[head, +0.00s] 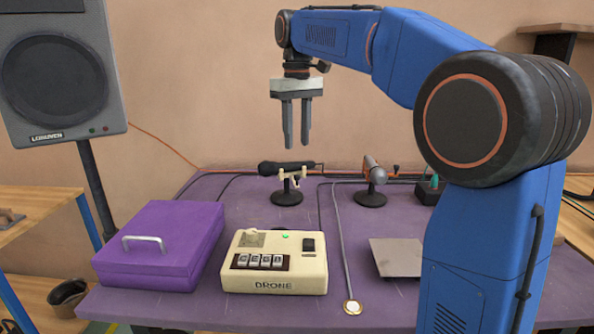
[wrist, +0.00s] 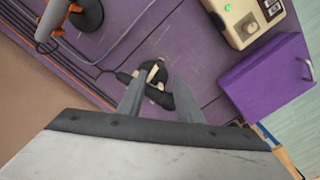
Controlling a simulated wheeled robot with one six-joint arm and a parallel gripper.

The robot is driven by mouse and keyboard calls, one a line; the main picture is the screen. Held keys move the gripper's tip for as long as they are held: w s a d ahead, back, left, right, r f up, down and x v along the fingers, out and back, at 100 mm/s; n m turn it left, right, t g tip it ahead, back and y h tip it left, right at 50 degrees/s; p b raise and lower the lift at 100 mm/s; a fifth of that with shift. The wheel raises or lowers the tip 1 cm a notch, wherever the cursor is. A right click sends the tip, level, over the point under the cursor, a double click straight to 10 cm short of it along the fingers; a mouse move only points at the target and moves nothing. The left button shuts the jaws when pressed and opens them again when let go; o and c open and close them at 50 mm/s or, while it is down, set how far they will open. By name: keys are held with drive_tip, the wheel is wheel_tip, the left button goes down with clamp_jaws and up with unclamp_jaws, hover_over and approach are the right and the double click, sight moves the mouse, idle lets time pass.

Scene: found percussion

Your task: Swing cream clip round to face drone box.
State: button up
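The cream clip (head: 290,175) sits on a small round black stand at the back of the purple table. A black microphone (head: 268,168) lies sideways across it, with its thick head to the left in the head view. The cream drone box (head: 275,262), labelled DRONE, stands in front of it, nearer me. My gripper (head: 297,146) points down, open and empty, above the clip and apart from it. In the wrist view the clip (wrist: 152,72) shows between the fingers (wrist: 157,88), and the drone box (wrist: 240,20) is at the upper right.
A purple box (head: 160,240) with a handle stands left of the drone box. A grey microphone (head: 375,172) on its own stand is right of the clip. A cable ending in a round disc (head: 352,307) crosses the table. A grey plate (head: 397,257) lies at right.

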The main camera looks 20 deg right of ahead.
sight(297, 175)
wheel_tip(297, 175, down, 10)
drive_tip(key=shift+r, duration=0.1)
idle(0.4)
clamp_jaws()
